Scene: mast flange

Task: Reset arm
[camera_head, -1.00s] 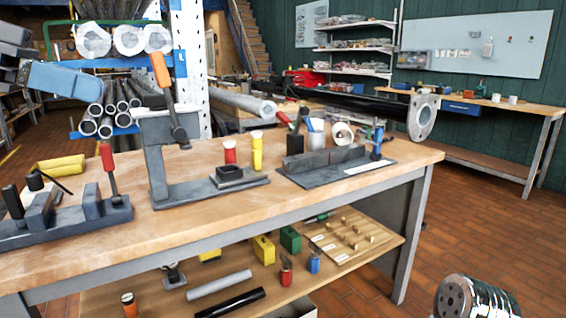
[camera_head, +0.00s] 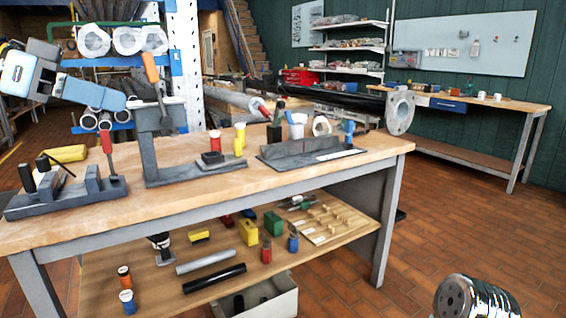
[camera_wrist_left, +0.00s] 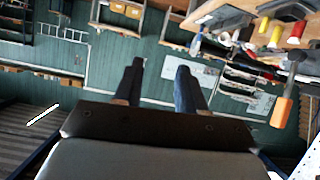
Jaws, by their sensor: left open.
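My left arm comes in from the left in the head view, with its blue-and-white link beside the grey lever press (camera_head: 160,150) on the bench. My left gripper (camera_wrist_left: 158,80) is open and empty in the left wrist view, its two dark fingers apart with nothing between them. In the head view the gripper itself is hard to make out near the press. The press's orange handle (camera_head: 151,68) rises near the arm, and it also shows at the right of the wrist view (camera_wrist_left: 283,110). My right gripper is not in view.
The wooden workbench (camera_head: 300,180) carries clamps, red and yellow bottles and a grey fixture (camera_head: 312,150). A black tube with a pale round flange (camera_head: 400,112) lies behind it. The lower shelf (camera_head: 140,285) holds rods and small blocks.

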